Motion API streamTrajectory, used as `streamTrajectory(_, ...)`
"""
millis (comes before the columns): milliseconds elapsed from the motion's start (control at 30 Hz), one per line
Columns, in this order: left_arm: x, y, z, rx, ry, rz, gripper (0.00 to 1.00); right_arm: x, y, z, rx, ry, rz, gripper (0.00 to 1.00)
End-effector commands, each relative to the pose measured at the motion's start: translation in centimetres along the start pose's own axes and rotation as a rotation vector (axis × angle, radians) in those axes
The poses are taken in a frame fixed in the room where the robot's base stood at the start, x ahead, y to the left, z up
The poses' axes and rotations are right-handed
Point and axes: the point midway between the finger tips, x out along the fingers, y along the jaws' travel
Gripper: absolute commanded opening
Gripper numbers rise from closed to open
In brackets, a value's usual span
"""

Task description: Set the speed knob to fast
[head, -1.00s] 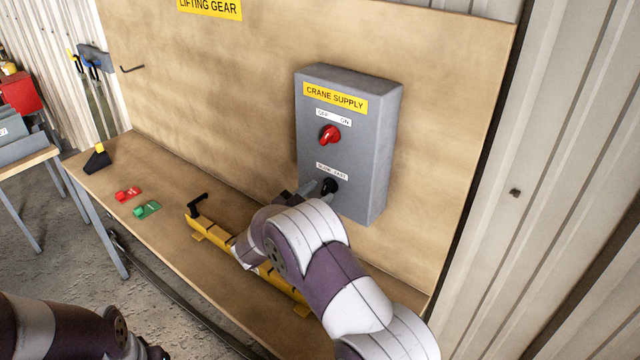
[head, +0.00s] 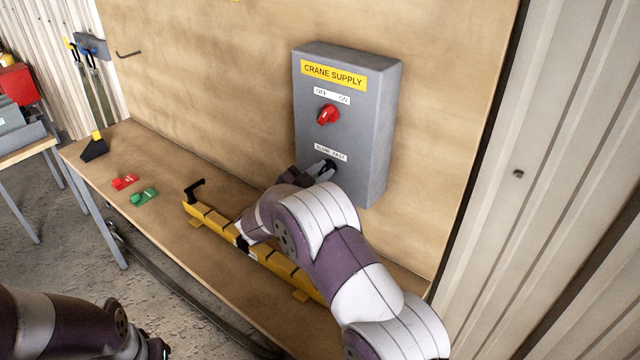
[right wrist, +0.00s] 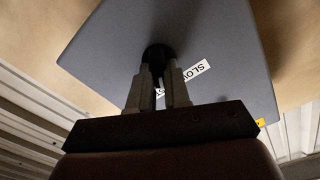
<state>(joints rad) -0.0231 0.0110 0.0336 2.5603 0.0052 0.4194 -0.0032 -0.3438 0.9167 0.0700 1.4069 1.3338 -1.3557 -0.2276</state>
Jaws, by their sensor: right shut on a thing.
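The grey crane supply box (head: 372,130) is fixed to the wooden backboard. Its black speed knob (head: 329,165) sits low on the front, under a white SLOW FAST label (head: 330,152). My right gripper (head: 318,170) reaches the knob from below left. In the right wrist view my right gripper (right wrist: 160,88) has its two fingers closed on either side of the black knob (right wrist: 158,54), and they partly cover the label (right wrist: 190,78). The fingers hide which way the knob points. My left arm shows at the lower left, but its gripper is not clearly seen.
A red OFF/ON knob (head: 328,115) is higher on the box. A yellow bar with a black handle (head: 208,218) lies on the bench (head: 165,215) below. A red piece (head: 124,182) and a green piece (head: 144,195) lie further left.

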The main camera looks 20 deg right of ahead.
Motion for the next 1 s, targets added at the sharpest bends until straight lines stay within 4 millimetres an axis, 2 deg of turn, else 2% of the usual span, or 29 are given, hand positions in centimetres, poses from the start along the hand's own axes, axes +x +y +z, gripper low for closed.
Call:
streamTrajectory(33,1.0,0.0,0.1,0.0,0.0,0.0,0.43,0.1,0.2,0.2,0.028,0.004,0.0,0.0)
streamTrajectory(333,0.7,0.0,0.1,0.0,0.001,0.0,0.43,0.1,-0.1,-0.3,0.049,0.003,0.0,0.0)
streamTrajectory(367,0.7,0.0,0.1,0.0,0.001,0.0,0.43,0.1,-0.1,-0.3,0.049,0.003,0.0,0.2)
streamTrajectory(433,0.7,0.0,0.1,0.0,0.001,0.0,0.43,0.1,-0.1,-0.3,0.048,0.003,0.0,0.43)
streamTrajectory(767,0.9,0.0,0.1,0.0,0.001,0.0,0.43,-0.4,0.0,0.0,0.045,0.0,-0.001,0.43)
streamTrajectory(867,1.6,0.0,0.2,0.0,0.001,0.0,0.43,-2.0,0.0,0.2,0.046,-0.001,-0.004,0.43)
streamTrajectory(1000,3.0,0.0,0.3,0.0,0.001,0.0,0.43,-5.9,0.1,0.3,0.047,-0.001,-0.006,0.43)
